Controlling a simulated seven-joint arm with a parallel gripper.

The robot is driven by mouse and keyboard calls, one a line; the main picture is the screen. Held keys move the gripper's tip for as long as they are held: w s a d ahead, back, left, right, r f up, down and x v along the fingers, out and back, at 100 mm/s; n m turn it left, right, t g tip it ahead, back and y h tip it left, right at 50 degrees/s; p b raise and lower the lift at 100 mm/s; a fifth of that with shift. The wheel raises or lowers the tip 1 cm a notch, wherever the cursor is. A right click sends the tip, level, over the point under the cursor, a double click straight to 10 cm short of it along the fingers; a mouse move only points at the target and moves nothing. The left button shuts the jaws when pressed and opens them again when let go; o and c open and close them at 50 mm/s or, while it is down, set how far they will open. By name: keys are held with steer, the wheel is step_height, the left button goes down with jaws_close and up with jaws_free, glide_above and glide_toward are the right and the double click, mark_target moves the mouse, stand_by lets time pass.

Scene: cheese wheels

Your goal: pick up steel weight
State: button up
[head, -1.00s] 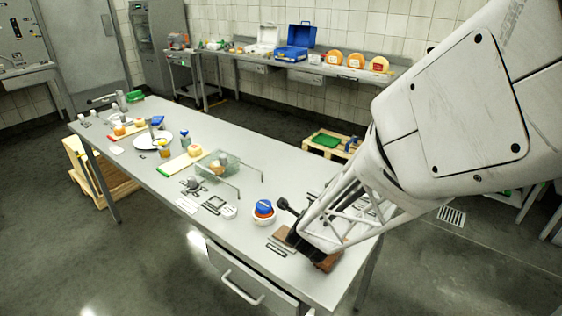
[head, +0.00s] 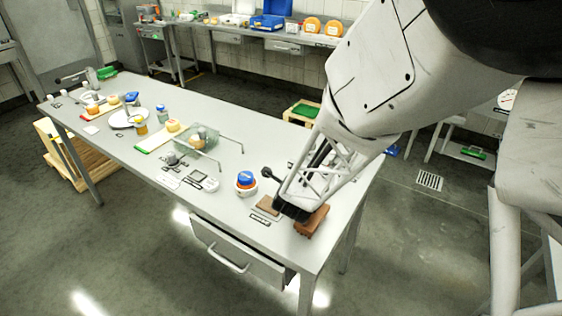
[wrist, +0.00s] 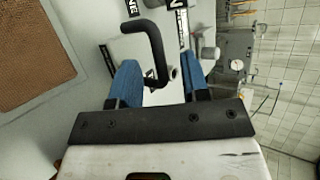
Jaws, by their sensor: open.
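My gripper (wrist: 160,76) shows in the wrist view as two blue fingers, spread apart on a dark bar. A black bent handle (wrist: 156,45) reaches into the space between the fingers; I cannot tell whether it touches them. A small grey knobbed piece (wrist: 209,53) lies just beyond the right finger and may be the steel weight, but I cannot be sure. In the head view my gripper is low over the near right end of the table (head: 220,210), its fingertips hidden behind its own frame. No steel weight can be made out clearly there.
A brown block (head: 312,222) and a flat brown piece (head: 267,206) lie beside my gripper. A blue-and-orange item in a white holder (head: 246,183) stands to the left. A clear bin (head: 199,137) and boards with food are farther left. Black labels lie along the table.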

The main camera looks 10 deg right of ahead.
steer(key=shift+w+d+f, duration=0.2)
steer(key=shift+w+f, duration=0.2)
steer(key=shift+w, duration=0.15)
steer(key=shift+c, duration=0.2)
jaws_close()
